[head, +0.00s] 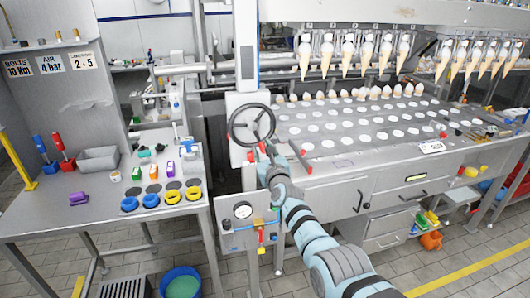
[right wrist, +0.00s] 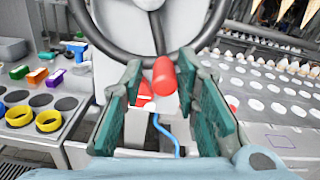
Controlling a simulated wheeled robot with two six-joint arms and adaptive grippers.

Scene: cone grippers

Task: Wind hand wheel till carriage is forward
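The hand wheel (head: 251,124) is a dark ring with spokes on a pale housing at the left end of the machine. It also fills the top of the right wrist view (right wrist: 205,38). Its red handle knob (right wrist: 163,77) points toward my right gripper (head: 262,153). In the right wrist view the teal fingers of that gripper stand apart on both sides of the knob, with gaps visible. A row of cones (head: 330,55) hangs from the machine's upper part, which seems to be the carriage. My left gripper is out of view.
The machine bed (head: 345,135) with rows of pale discs lies right of the wheel. A grey workbench (head: 60,215) with coloured rings and small parts stands at left. A gauge panel (head: 243,212) is below the wheel. A blue bucket (head: 181,282) stands on the floor.

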